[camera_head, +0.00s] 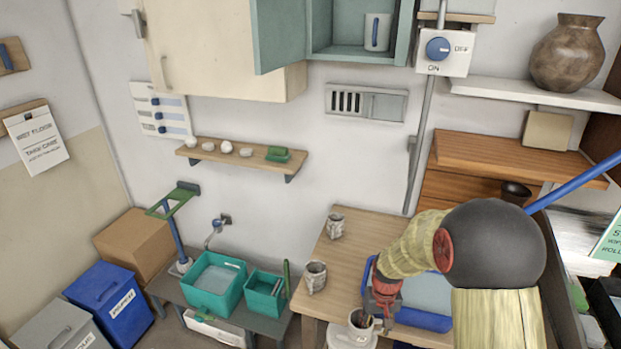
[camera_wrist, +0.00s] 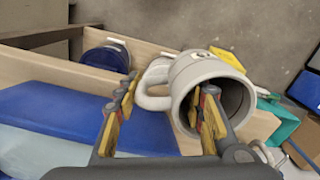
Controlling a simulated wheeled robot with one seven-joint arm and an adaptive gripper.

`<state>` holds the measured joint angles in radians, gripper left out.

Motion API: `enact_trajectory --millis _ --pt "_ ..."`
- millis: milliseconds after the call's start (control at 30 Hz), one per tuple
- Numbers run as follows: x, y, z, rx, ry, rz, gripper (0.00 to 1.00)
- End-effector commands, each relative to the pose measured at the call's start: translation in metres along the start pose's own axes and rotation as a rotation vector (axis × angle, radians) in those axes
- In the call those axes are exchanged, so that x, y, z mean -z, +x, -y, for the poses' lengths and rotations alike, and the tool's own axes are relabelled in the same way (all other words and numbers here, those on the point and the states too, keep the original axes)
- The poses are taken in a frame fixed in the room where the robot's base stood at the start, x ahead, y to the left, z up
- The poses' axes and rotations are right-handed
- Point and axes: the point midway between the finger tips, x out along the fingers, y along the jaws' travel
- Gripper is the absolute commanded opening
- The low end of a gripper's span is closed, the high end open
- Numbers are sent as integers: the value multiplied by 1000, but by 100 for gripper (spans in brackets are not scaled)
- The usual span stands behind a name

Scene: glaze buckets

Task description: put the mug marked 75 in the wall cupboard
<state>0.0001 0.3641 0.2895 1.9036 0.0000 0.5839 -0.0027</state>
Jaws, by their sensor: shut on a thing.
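A pale grey-white mug (camera_wrist: 205,72) is at my gripper (camera_wrist: 165,108) in the wrist view, with its mouth toward the camera and its handle to the left. One finger is inside the mug and the other is outside past the handle, so my gripper is shut on its wall and handle side. In the head view the mug (camera_head: 358,331) shows under my gripper (camera_head: 376,308), by the table's front edge. No number is readable on it. The wall cupboard (camera_head: 336,52) is at the top, teal inside, its door open to the left. A white mug with a blue handle (camera_head: 379,30) stands inside.
Two grey patterned mugs (camera_head: 336,227) (camera_head: 316,278) stand on the wooden table (camera_head: 345,255). A blue tray (camera_head: 428,320) lies beside my arm. A switch box (camera_head: 443,50) is right of the cupboard; a small shelf (camera_head: 240,158) is lower left. Teal tubs (camera_head: 213,284) stand left.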

Motion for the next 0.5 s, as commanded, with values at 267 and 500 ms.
enact_trajectory --millis 267,500 --pt "0 18 0 0 2 0 0" --pt "0 39 0 0 2 -1 0"
